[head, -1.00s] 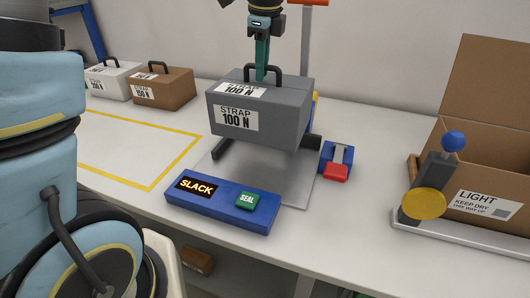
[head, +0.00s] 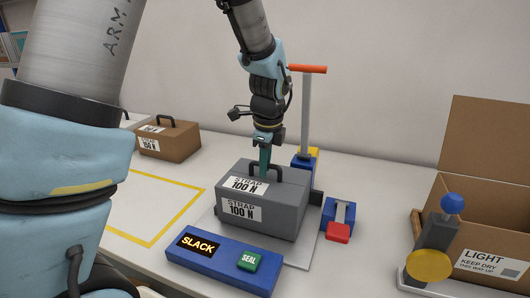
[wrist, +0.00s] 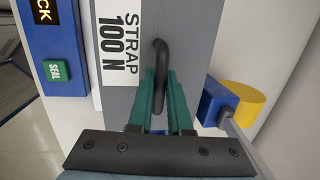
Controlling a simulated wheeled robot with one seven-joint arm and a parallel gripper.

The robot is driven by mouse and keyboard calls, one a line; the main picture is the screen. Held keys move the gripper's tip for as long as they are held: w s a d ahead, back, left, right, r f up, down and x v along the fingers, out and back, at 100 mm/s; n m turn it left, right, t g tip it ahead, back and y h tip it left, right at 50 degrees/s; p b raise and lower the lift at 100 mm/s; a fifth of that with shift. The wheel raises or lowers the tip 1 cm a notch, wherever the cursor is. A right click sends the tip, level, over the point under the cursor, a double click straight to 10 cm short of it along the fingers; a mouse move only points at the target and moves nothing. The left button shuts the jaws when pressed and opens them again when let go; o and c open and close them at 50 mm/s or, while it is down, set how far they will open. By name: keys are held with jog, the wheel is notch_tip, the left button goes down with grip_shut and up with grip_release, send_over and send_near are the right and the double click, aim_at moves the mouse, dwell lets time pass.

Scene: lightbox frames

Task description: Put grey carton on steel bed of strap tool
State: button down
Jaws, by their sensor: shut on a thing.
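The grey carton (head: 282,218) carries white labels reading "STRAP 100 N" and a black handle on top. My gripper (head: 265,172) is shut on that handle; in the wrist view its green fingers (wrist: 163,100) close around the dark handle (wrist: 160,60). The carton is upright over the steel bed (head: 301,258) of the strap tool and looks to be resting on it or very close above it; its underside is hidden. The tool's blue front panel (head: 224,264) shows "SLACK" and a green SEAL button (head: 249,261).
An orange-topped post (head: 306,105) stands behind the carton. A blue block with a red lever (head: 338,231) is to its right. A brown carton (head: 168,145) stands at the back left beyond a yellow-outlined area (head: 150,237). An open "LIGHT" box (head: 490,227) is at right.

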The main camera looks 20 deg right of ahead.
aim_at(267, 182)
jog(key=shift+f, duration=0.2)
jog(key=c, duration=0.8)
grip_release()
jog(key=shift+c, duration=0.2)
notch_tip(267, 182, up, 12)
jog(key=s+b, duration=0.2)
jog(key=w+a+f+n, duration=0.2)
jog(key=a+f+n, duration=0.1)
jog(key=a+n, duration=0.4)
jog(key=w+a+f+n, duration=0.1)
jog(key=a+f+n, duration=0.25)
jog(key=a, duration=0.55)
jog(key=s+a+f+n, duration=0.2)
jog(key=a+n, duration=0.5)
jog(key=s+a+f+n, duration=0.3)
jog(key=a+n, duration=0.4)
jog(key=n, duration=0.1)
jog(key=shift+f, duration=0.3)
